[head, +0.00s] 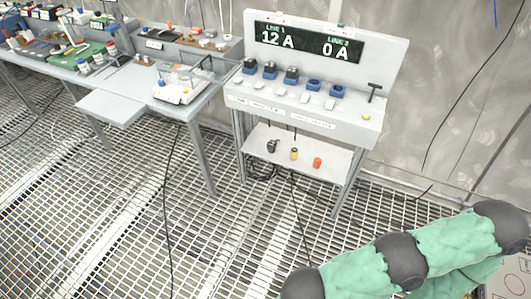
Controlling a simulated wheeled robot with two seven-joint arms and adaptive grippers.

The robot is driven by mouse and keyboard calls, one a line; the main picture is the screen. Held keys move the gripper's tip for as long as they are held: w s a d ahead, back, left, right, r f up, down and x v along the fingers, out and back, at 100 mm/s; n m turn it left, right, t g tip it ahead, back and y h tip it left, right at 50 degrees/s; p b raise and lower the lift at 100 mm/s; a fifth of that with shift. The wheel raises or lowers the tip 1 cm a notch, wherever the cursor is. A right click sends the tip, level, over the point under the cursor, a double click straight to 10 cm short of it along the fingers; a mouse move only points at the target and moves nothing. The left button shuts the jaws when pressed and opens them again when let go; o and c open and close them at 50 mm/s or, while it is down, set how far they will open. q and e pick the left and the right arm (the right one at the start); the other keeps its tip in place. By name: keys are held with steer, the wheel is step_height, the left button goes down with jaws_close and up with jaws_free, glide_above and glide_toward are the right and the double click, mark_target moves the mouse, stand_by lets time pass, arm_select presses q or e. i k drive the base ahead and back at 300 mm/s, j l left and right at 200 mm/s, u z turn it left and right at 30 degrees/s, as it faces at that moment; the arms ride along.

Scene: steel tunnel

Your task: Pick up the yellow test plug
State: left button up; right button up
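A small yellow plug with a dark top (294,154) stands on the lower shelf (336,160) of the white panel stand. A dark plug-like object (271,146) is to its left and an orange one (317,162) to its right. They are small, and their details are hard to make out. A small yellow object (366,117) also sits at the right end of the panel's upper ledge. Neither of my grippers is in view. Only green-covered arm links of mine with dark joints show at the bottom right, well away from the shelf.
The panel's display (308,42) reads 12 A and 0 A above a row of blue sockets (313,85). A cluttered grey workbench (110,80) stands at the left. Black cables lie on the grated floor (110,220), which is otherwise open before the stand.

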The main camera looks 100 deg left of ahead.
mark_target(294, 151)
steer(key=k+j+u, duration=0.1)
steer(key=u, duration=2.9)
steer(key=j+z, duration=0.1)
steer(key=z, duration=0.95)
steer(key=i+j+z, duration=0.15)
steer(key=j+z, duration=0.3)
steer(key=j, duration=0.3)
steer(key=j+z, duration=0.5)
steer(key=j, duration=0.3)
steer(key=j+z, duration=0.45)
steer(key=j, duration=0.8)
steer(key=k+j, duration=0.15)
steer(key=j, duration=0.75)
